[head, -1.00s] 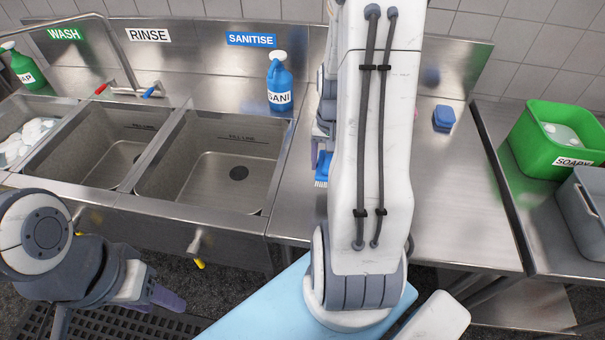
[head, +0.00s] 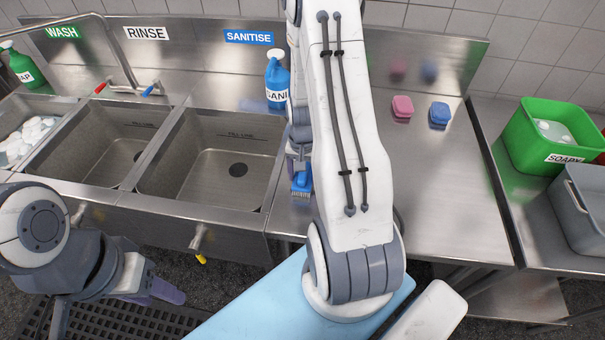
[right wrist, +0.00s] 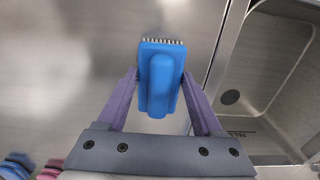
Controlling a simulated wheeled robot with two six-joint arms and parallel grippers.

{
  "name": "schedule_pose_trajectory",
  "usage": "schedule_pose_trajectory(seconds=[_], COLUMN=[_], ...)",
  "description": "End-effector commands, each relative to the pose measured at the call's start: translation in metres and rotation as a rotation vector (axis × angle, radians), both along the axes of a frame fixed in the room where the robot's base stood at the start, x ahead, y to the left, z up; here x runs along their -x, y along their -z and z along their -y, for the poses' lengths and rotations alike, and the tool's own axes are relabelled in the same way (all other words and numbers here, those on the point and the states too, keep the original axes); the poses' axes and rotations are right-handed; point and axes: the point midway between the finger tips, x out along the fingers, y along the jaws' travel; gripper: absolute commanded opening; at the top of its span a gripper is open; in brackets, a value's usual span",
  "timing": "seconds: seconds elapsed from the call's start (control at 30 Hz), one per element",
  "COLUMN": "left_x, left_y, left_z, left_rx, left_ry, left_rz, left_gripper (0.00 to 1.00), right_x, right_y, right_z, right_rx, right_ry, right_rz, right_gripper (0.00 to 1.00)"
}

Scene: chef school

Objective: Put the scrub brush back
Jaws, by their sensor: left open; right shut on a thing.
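The blue scrub brush (head: 302,182) with pale bristles shows just left of my right arm in the head view, over the steel counter beside the sanitise sink. In the right wrist view the brush (right wrist: 160,75) sits between the two purple fingers of my right gripper (right wrist: 160,92), which is shut on its body. The bristles point away from the gripper there. I cannot tell whether the brush touches the counter. In the head view the right gripper (head: 300,163) is partly hidden by its arm. My left gripper (head: 165,292) is open and empty, low at the left, in front of the sinks.
A blue sanitiser bottle (head: 277,80) stands behind the brush. The sanitise sink (head: 215,165) is empty. A green tub (head: 545,130) and a grey tub (head: 585,210) stand at right.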

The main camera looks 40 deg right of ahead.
Motion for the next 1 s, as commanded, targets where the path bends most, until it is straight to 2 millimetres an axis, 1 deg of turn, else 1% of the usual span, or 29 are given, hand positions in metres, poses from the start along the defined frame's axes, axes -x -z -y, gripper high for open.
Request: schedule_pose_trajectory(seconds=[0.13, 0.17, 0.2, 0.23, 0.5, 0.6, 0.67, 0.77, 1.0], left_x=[0.0, 0.0, 0.0, 0.0, 0.0, 0.0, 0.0, 0.0, 0.0], left_y=[0.004, 0.003, 0.002, 0.002, 0.002, -0.002, 0.001, 0.005, 0.014], left_z=[0.0, 0.0, 0.0, 0.0, 0.0, 0.0, 0.0, 0.0, 0.0], left_rx=[0.0, 0.0, 0.0, 0.0, 0.0, 0.0, 0.0, 0.0, 0.0], left_ry=[0.0, 0.0, 0.0, 0.0, 0.0, 0.0, 0.0, 0.0, 0.001], left_rz=[0.0, 0.0, 0.0, 0.0, 0.0, 0.0, 0.0, 0.0, 0.0], left_gripper=[0.5, 0.5, 0.5, 0.5, 0.5, 0.5, 0.5, 0.5, 0.5], right_x=[0.0, 0.0, 0.0, 0.0, 0.0, 0.0, -0.001, -0.001, -0.001], right_y=[0.004, 0.004, 0.003, 0.003, 0.003, -0.002, -0.005, -0.018, -0.068], right_z=[0.0, 0.0, 0.0, 0.0, 0.0, 0.0, 0.0, 0.001, 0.001], right_rx=[0.0, 0.0, 0.0, 0.0, 0.0, 0.0, 0.002, 0.003, 0.003], right_ry=[0.0, 0.0, 0.0, 0.0, -0.001, -0.001, -0.001, 0.0, 0.0], right_rz=[0.0, 0.0, 0.0, 0.0, 0.0, 0.0, 0.003, 0.005, 0.007], right_gripper=[0.16, 0.76, 0.91, 0.98, 0.98, 0.98, 0.98, 0.98, 0.98])
